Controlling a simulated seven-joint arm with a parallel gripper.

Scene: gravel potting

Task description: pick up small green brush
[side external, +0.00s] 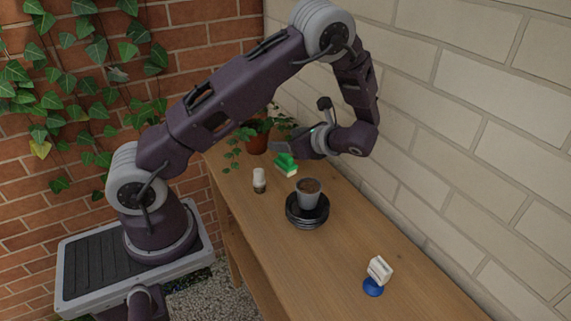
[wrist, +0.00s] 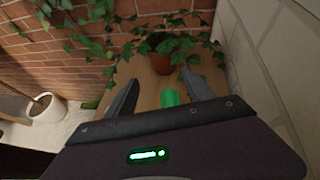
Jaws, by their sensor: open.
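The small green brush (side external: 285,162) lies on the wooden bench, with pale bristles along its lower edge in the side view. In the wrist view the brush (wrist: 170,97) shows as a green piece between the fingers, its near part hidden by my gripper body. My gripper (wrist: 157,92) is open, one finger on each side of the brush in the picture. In the side view my gripper (side external: 292,148) is just above the brush, pointing toward the far end of the bench. I cannot tell whether a finger touches the brush.
A terracotta pot (side external: 257,140) with trailing ivy stands just beyond the brush. A white-topped bottle (side external: 259,180), a grey cup of soil (side external: 308,196) on stacked black saucers (side external: 307,219), and a white block on a blue base (side external: 377,274) stand nearer. A pale brick wall borders the right.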

